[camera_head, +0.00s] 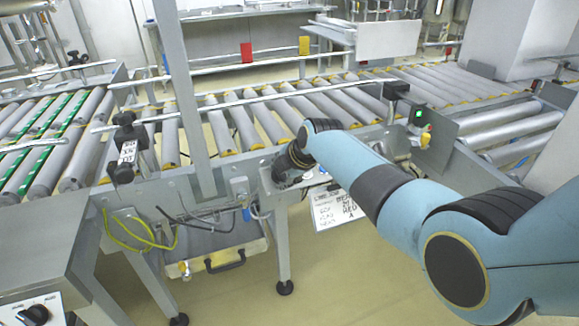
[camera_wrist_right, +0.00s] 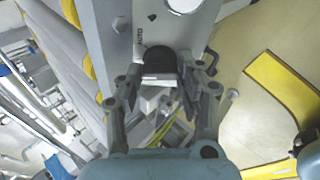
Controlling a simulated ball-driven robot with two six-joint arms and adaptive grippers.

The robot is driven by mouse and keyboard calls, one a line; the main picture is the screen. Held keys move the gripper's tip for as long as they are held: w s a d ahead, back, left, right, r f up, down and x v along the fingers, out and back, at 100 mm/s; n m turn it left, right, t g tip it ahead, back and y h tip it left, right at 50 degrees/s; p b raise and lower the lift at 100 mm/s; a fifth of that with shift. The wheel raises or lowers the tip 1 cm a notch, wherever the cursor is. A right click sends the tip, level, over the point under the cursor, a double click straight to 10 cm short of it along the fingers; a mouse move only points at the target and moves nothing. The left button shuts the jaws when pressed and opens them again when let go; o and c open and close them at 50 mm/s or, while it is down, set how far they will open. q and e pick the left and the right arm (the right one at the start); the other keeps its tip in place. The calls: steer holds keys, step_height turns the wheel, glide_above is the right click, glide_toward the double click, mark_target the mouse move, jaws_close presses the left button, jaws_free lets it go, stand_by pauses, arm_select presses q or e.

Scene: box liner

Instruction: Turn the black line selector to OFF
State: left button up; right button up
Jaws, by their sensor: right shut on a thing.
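The black line selector (camera_wrist_right: 159,57) shows in the right wrist view as a dark knob with a pale front face, on a grey plate. The selector is hidden there. My left gripper is not in view.
The roller conveyor (camera_head: 243,122) runs behind the frame. A green-lit box (camera_head: 419,115) stands right of my wrist. A written sign (camera_head: 338,210) hangs below. Another black knob (camera_head: 38,314) is on a white panel at bottom left. Loose cables (camera_head: 135,236) hang at left.

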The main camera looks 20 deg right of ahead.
steer(key=shift+m, duration=0.8)
steer(key=o, duration=1.2)
steer(key=shift+c, duration=0.2)
steer(key=shift+s+r, duration=0.1)
steer(key=shift+r, duration=0.05)
steer(key=v, duration=0.8)
steer(key=shift+s, duration=0.1)
